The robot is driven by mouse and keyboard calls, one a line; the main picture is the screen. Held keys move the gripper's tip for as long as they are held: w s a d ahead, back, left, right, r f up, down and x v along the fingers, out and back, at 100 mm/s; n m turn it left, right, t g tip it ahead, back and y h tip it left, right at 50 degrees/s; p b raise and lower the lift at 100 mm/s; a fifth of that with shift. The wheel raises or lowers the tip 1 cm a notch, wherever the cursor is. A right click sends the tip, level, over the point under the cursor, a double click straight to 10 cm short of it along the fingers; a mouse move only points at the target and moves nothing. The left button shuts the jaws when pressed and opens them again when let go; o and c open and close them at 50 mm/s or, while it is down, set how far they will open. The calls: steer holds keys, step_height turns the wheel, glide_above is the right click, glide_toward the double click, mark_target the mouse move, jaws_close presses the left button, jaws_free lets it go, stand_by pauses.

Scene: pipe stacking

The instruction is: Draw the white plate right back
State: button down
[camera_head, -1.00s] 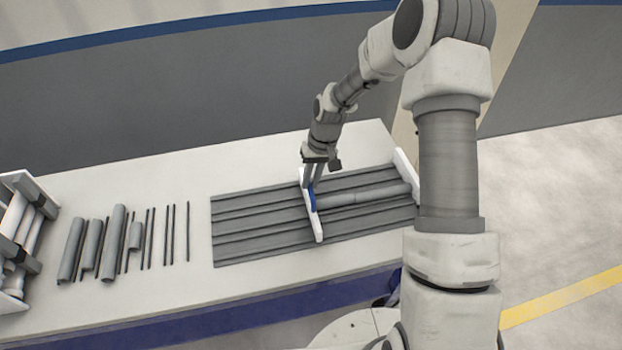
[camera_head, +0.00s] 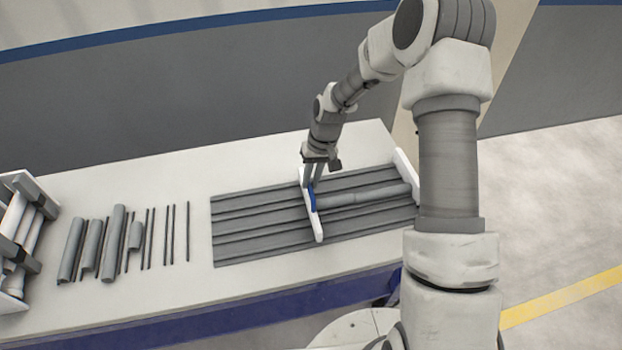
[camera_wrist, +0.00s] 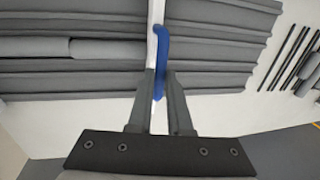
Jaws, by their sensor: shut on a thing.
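The white plate (camera_head: 319,231) stands upright across the grey grooved panel (camera_head: 250,226), with a blue part (camera_head: 312,199) on it. It also shows in the wrist view as a thin white strip (camera_wrist: 152,50) with the blue part (camera_wrist: 161,58) along it. My gripper (camera_head: 312,184) points down at the plate near its far part. A grey pipe (camera_head: 370,194) lies along a groove, between the plate and a white end piece (camera_head: 405,170) at the right.
Several grey pipes and thin dark rods (camera_head: 115,240) lie on the white table (camera_head: 190,180) left of the panel. A rack (camera_head: 22,235) with pipes stands at the far left. The table between the rods and the panel is clear.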

steer(key=s+a+b, duration=0.1)
steer(key=s+a, duration=0.1)
steer(key=a, duration=1.2)
steer(key=s+a+b, duration=0.2)
steer(key=a, duration=1.1)
steer(key=shift+a+b, duration=0.3)
steer(key=shift+a, duration=0.1)
steer(key=shift+r, duration=0.1)
steer(key=c, duration=0.8)
jaws_free()
steer(key=shift+a, duration=0.15)
steer(key=shift+c, duration=0.2)
steer(key=d+r+p, duration=0.1)
steer(key=r, duration=0.7)
steer(key=d+r, duration=0.2)
steer(key=r, duration=0.7)
steer(key=shift+w+d+p, duration=0.25)
steer(key=shift+d+p, duration=0.05)
steer(key=shift+p, duration=0.05)
